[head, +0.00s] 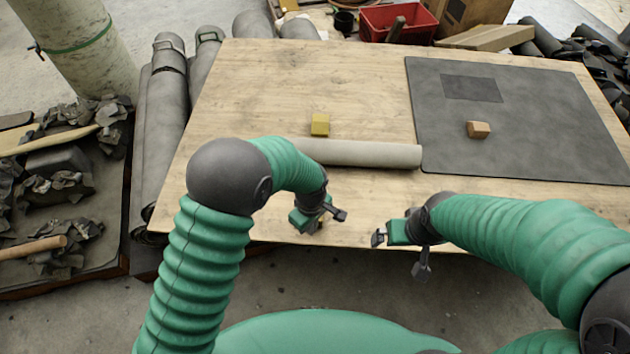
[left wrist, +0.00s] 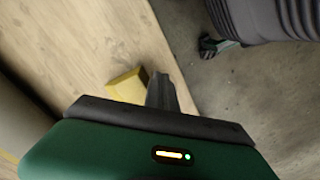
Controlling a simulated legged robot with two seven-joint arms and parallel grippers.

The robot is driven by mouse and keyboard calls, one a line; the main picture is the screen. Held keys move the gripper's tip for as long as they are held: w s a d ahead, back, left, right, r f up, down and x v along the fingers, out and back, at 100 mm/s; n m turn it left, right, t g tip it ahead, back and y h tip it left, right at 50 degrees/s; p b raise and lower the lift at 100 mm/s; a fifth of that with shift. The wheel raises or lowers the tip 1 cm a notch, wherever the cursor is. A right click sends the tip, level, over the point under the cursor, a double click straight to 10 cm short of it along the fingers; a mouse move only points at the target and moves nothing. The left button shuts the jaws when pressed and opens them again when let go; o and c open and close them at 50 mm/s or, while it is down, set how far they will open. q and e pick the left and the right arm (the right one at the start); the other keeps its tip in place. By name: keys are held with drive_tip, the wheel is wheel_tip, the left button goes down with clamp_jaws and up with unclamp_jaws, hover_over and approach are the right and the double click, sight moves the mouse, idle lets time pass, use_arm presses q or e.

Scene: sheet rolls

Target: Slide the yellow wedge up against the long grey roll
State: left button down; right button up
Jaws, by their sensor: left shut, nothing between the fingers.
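The long grey roll (head: 375,154) lies across the table, its left part hidden behind my left arm. A yellow wedge (left wrist: 126,87) lies on the wood near the table's edge in the left wrist view, just beyond my left fingers; whether they touch it I cannot tell. In the head view my left gripper mostly hides that spot. My left gripper (head: 325,216) is shut and empty, low on the near side of the roll. A yellow block (head: 320,125) stands beyond the roll. My right gripper (head: 398,252) is open and empty at the table's near edge.
A dark grey mat (head: 540,125) with a small wooden block (head: 478,130) covers the table's right part. A red crate (head: 395,22) stands behind the table. Bare wood lies between the roll and the near edge.

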use_arm(q)
drive_tip(key=shift+w+d, duration=0.15)
drive_tip(key=shift+w, duration=2)
drive_tip(key=shift+w, duration=0.6)
drive_tip(key=shift+w+d, duration=0.1)
drive_tip(key=shift+w, duration=0.5)
drive_tip(key=shift+w, duration=0.35)
drive_tip(key=shift+w+b, duration=0.3)
drive_tip(key=shift+w+d, duration=0.15)
drive_tip(key=shift+w, duration=0.8)
drive_tip(key=shift+w+b, duration=0.3)
drive_tip(key=shift+w+d+b, duration=0.15)
drive_tip(key=shift+w+b, duration=0.3)
drive_tip(key=shift+w, duration=1)
drive_tip(key=shift+s, duration=0.1)
